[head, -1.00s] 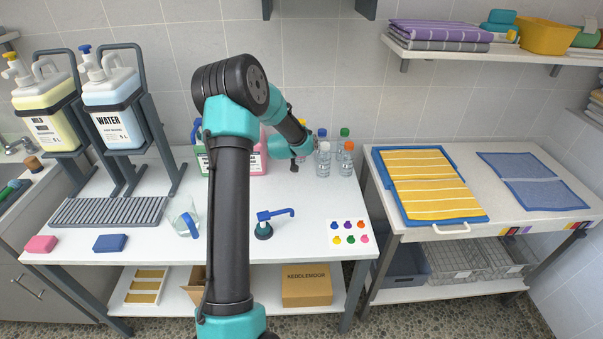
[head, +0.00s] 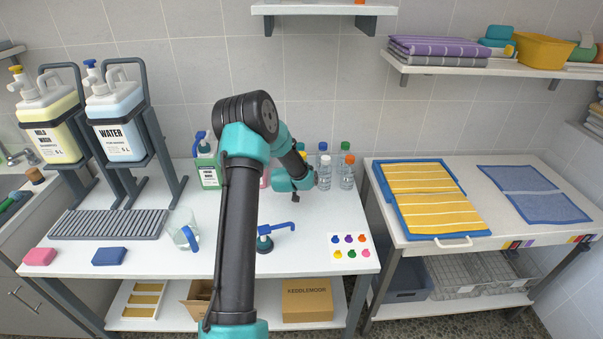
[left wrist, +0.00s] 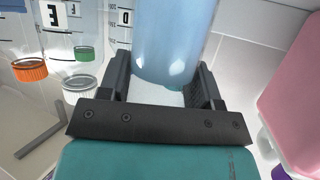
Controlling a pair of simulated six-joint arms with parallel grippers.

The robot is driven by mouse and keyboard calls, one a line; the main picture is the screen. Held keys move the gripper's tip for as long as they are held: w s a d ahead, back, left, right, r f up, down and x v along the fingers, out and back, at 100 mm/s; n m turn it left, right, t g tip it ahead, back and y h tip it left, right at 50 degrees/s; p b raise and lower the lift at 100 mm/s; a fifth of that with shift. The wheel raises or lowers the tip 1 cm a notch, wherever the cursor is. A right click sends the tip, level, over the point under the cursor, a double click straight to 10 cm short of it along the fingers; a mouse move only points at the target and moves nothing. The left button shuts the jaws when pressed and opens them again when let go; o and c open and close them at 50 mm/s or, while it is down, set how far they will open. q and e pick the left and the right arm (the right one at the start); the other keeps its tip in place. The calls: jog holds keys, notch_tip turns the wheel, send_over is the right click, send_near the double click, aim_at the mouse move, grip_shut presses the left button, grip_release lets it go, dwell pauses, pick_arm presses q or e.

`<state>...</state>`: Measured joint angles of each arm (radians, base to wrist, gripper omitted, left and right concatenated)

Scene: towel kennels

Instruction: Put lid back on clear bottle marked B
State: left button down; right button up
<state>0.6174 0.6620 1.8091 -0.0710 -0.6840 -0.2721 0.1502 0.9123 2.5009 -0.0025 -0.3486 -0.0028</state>
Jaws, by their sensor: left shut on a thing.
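My left gripper (head: 303,181) is among the bottles at the back of the white table. In the left wrist view it is shut on a smooth light blue cylinder (left wrist: 172,40); I cannot tell whether this is a lid or a bottle. Clear bottles stand just right of it in the head view, with a blue cap (head: 323,146), a green cap (head: 345,146) and an orange cap (head: 350,159). The wrist view shows bottles marked E (left wrist: 53,14) and D (left wrist: 124,18), an orange cap (left wrist: 29,69) and a green cap (left wrist: 84,53). No B is readable. My right gripper is not in view.
A green spray bottle (head: 208,170) stands left of my arm. A wall shelf (head: 324,11) hangs above.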

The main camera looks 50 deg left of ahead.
pick_arm(q)
jog(key=shift+f, duration=0.85)
jog(key=shift+f, duration=0.1)
jog(key=shift+c, duration=1.5)
grip_release()
jog(key=v, duration=1.2)
jog(key=shift+d, duration=0.1)
